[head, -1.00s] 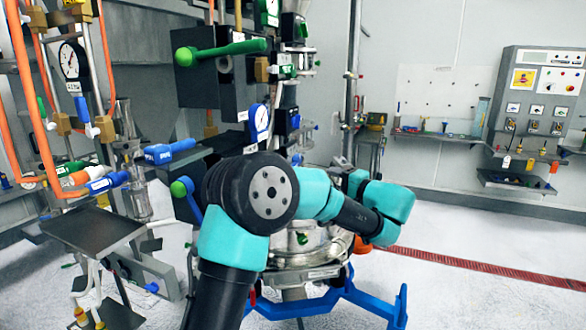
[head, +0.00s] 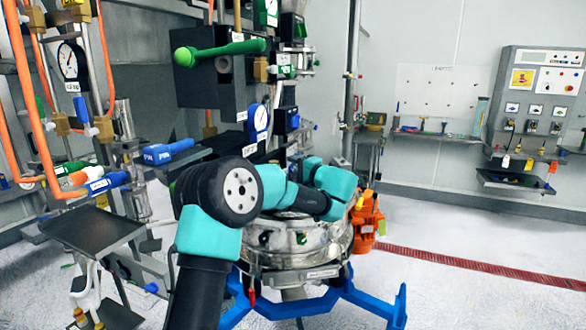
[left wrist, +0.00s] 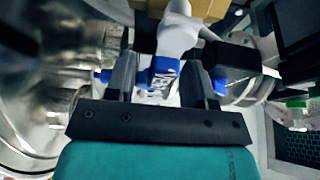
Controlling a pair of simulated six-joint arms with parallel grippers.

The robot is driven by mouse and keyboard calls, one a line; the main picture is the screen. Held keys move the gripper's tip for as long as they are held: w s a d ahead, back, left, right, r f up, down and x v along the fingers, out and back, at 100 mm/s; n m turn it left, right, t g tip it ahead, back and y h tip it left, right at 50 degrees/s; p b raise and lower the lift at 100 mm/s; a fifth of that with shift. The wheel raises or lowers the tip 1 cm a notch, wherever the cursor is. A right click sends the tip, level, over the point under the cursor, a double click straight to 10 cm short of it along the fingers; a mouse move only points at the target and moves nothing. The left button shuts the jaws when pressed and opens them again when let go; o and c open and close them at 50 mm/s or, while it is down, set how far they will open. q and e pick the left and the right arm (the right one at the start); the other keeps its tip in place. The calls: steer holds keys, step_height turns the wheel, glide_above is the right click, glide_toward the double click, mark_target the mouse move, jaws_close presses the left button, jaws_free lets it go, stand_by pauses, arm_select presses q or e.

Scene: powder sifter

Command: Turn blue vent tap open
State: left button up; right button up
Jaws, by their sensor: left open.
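In the left wrist view, a blue tap handle (left wrist: 163,72) with a white label lies between the two dark fingers of my left gripper (left wrist: 160,62). The fingers stand apart on either side of it, and I cannot tell whether either touches it. A pale metal stem rises from the handle. In the head view, my left arm crosses in front of the round steel sifter body (head: 300,245), and its fingers and this handle cannot be made out there. My right gripper is not in view.
Other blue handles (head: 168,151) and (head: 108,181) stick out from the pipework at left. A green-handled lever (head: 220,50) is above my arm. A blue frame (head: 360,298) stands below the sifter, beside an orange unit (head: 367,220). The floor at right is clear.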

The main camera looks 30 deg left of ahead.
arm_select(q)
steer(key=shift+w+a, duration=0.1)
steer(key=shift+a, duration=0.2)
steer(key=shift+c, duration=0.4)
jaws_close()
